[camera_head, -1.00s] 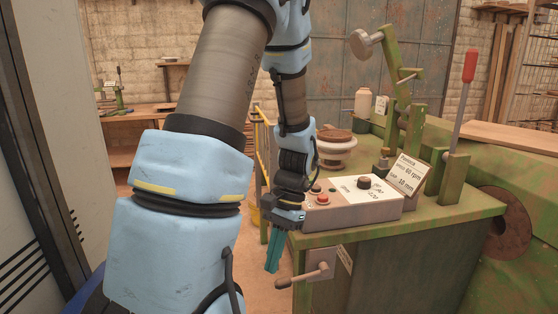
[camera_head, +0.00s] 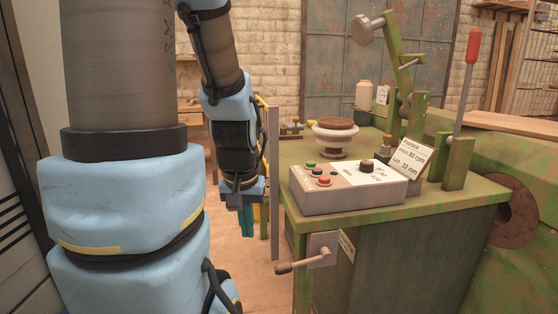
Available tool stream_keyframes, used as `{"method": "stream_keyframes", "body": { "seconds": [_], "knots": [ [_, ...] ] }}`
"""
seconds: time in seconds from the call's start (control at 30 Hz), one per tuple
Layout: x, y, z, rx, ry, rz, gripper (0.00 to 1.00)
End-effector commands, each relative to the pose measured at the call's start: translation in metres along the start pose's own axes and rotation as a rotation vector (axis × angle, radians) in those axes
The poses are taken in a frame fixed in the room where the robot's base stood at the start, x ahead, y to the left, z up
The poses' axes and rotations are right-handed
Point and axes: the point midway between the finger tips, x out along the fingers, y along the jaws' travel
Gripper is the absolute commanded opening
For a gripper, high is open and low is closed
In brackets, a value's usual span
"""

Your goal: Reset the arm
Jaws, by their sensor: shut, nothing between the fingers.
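My arm, light blue and grey, fills the left part of the head view. My gripper (camera_head: 246,222) points down, left of the green machine and apart from it. Its teal fingers are shut with nothing between them. Part of the gripper's upper side is hidden by its own dark wrist housing.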

Motion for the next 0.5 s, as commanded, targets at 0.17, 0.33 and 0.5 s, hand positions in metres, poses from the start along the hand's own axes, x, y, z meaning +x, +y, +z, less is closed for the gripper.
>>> {"method": "stream_keyframes", "body": {
  "seconds": [0.17, 0.33, 0.5],
  "knots": [
    [0.026, 0.001, 0.008, 0.001, -0.018, 0.001, 0.0],
    [0.042, 0.001, 0.014, 0.001, -0.034, 0.001, 0.0],
    [0.03, 0.002, 0.013, 0.001, -0.04, 0.001, 0.0]
  ]
}}
